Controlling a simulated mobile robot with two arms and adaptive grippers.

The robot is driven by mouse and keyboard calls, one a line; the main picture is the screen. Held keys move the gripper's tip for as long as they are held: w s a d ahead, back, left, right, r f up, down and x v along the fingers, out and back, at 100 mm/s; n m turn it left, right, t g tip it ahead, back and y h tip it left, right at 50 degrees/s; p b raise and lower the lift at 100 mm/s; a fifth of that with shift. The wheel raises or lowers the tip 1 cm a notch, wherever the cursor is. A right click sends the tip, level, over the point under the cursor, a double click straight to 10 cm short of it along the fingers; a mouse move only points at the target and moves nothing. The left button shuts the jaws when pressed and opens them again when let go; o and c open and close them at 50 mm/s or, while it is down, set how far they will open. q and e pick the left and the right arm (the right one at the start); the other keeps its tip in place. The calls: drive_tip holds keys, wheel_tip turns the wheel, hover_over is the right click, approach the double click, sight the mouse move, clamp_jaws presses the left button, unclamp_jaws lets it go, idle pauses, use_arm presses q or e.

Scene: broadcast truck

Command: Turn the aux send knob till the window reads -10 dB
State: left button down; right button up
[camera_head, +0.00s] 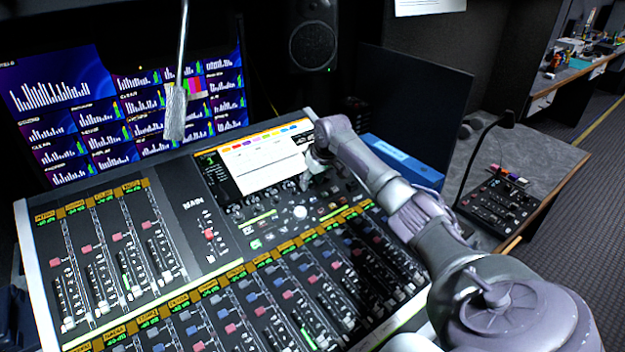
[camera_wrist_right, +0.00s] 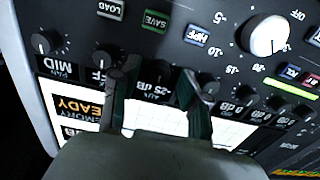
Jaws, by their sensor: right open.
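In the right wrist view the console panel shows upside down. A small window labelled AUX (camera_wrist_right: 153,86) reads about -25 dB. A large white knob (camera_wrist_right: 268,36) with a ring of printed numbers stands at upper right; it seems to be the aux send knob, and it also shows in the head view (camera_head: 300,212). My right gripper (camera_wrist_right: 160,92) is open and empty, its fingers on either side of the AUX window in the picture, apart from the white knob. In the head view it (camera_head: 308,178) is at the panel's screen edge, partly hidden. My left gripper is out of view.
Small black knobs (camera_wrist_right: 45,43) and buttons (camera_wrist_right: 156,20) crowd the panel. Fader banks (camera_head: 130,255) fill the console. A white screen (camera_head: 265,163) lies behind the gripper. A grey piece on a thin rod (camera_head: 175,115) hangs over the back edge. A smaller control box (camera_head: 497,207) stands right.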

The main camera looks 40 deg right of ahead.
clamp_jaws()
idle(0.3)
drive_tip(key=shift+r+m+p, duration=0.1)
drive_tip(key=shift+m+p, duration=0.2)
drive_tip(key=shift+p, duration=0.25)
drive_tip(key=m+p, duration=0.5)
drive_tip(key=p, duration=0.1)
drive_tip(key=shift+r+m+p, duration=0.1)
drive_tip(key=shift+m+p, duration=0.2)
drive_tip(key=shift+p, duration=0.1)
drive_tip(key=m+p, duration=0.2)
drive_tip(key=m, duration=0.1)
drive_tip(key=shift+s+f+m+p, duration=0.1)
drive_tip(key=shift+f+m+p, duration=0.15)
drive_tip(key=shift+m+p, duration=0.9)
drive_tip(key=shift+d+m, duration=0.1)
drive_tip(key=shift+m, duration=0.15)
